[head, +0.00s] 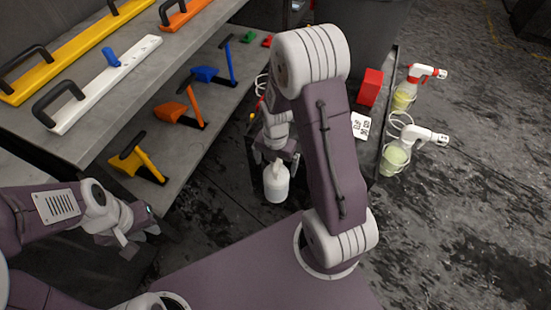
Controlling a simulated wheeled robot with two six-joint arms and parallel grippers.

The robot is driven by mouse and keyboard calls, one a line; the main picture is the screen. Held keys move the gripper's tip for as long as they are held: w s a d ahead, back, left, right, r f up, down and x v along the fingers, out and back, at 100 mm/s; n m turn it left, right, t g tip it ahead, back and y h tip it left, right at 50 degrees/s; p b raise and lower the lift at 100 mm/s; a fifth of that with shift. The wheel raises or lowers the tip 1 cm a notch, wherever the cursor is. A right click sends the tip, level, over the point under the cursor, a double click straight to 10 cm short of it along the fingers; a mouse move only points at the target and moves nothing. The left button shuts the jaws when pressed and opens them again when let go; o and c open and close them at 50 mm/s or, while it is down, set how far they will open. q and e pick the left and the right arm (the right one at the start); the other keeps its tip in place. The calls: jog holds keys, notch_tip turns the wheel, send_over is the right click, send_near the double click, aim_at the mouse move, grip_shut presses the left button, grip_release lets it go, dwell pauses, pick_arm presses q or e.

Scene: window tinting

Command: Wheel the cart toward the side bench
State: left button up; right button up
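The cart (385,128) is dark grey and stands ahead of me, partly hidden behind my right arm. A red box (370,87) and a white card with a printed code (361,125) are on it. My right gripper (276,160) is at the cart's near left side, just above a white bottle (276,186); whether it grips anything is unclear. My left gripper (139,240) is low at the left, below the side bench's near end, with its fingers apart and nothing between them. The side bench (100,128) is at the left.
Two spray bottles, one red-topped (404,95) and one white-topped (397,158), sit in rings on the cart's right side. Long yellow and white tools lie on the bench top; several scrapers, including an orange one (172,112), lie on its lower shelf. The floor at right is clear.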

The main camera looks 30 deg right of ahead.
pick_arm(q)
jog(key=shift+f+b, duration=0.3)
jog(key=shift+f, duration=0.2)
pick_arm(e)
notch_tip(320, 180, down, 2)
jog(key=shift+f, duration=0.25)
